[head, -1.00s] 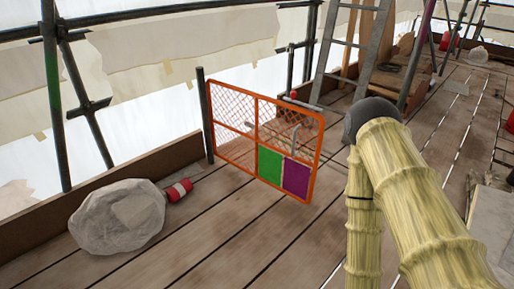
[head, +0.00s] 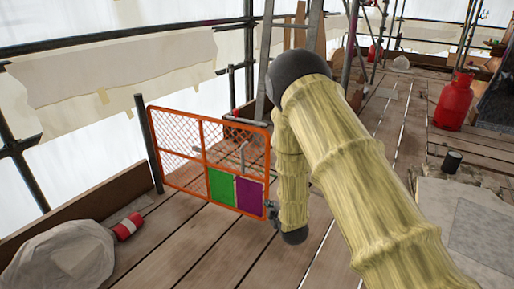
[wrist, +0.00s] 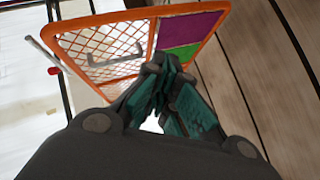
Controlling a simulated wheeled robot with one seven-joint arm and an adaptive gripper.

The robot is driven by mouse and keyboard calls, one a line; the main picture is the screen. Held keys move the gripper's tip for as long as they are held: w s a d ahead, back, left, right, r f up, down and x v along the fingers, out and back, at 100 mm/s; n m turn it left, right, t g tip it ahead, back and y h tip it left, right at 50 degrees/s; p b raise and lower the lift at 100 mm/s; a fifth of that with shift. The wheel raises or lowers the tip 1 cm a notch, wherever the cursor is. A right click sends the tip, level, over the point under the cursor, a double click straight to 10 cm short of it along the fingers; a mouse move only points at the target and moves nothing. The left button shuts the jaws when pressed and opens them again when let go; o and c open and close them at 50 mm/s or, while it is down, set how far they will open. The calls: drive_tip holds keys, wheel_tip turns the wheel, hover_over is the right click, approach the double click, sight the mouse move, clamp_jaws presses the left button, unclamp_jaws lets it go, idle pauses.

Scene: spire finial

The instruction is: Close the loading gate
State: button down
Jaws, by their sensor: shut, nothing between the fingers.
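The loading gate (head: 202,145) is an orange frame with mesh, a green panel and a purple panel low on its right side. It stands upright, attached at its left to a dark post (head: 149,148), and its free edge juts over the deck. My gripper (head: 271,207) is low beside the free edge, near the purple panel; my arm hides part of that area. In the wrist view the gate (wrist: 110,45) fills the top, beyond my closed, empty fingers (wrist: 160,68). I cannot tell whether the fingers touch the frame.
A covered grey bundle (head: 62,258) and a red-and-white cylinder (head: 128,226) lie on the planks at left. A red gas bottle (head: 455,102) and a dark can (head: 452,161) stand at right. Planks in front of the gate are clear.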

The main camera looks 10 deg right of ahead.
drive_tip(key=w+a+r+n+t+y, duration=0.15)
drive_tip(key=w+r+n+t, duration=0.3)
drive_tip(key=w+r, duration=0.85)
drive_tip(key=b, duration=0.4)
approach(254, 135)
drive_tip(key=w+a, duration=0.1)
drive_tip(key=a, duration=0.2)
drive_tip(key=shift+n, duration=0.45)
drive_tip(key=shift+w+d+b, duration=0.55)
drive_tip(key=shift+w, duration=0.4)
drive_tip(key=shift+w+d+b, duration=0.5)
drive_tip(key=shift+w+d, duration=0.1)
drive_tip(key=shift+w, duration=0.3)
drive_tip(key=shift+d, duration=0.1)
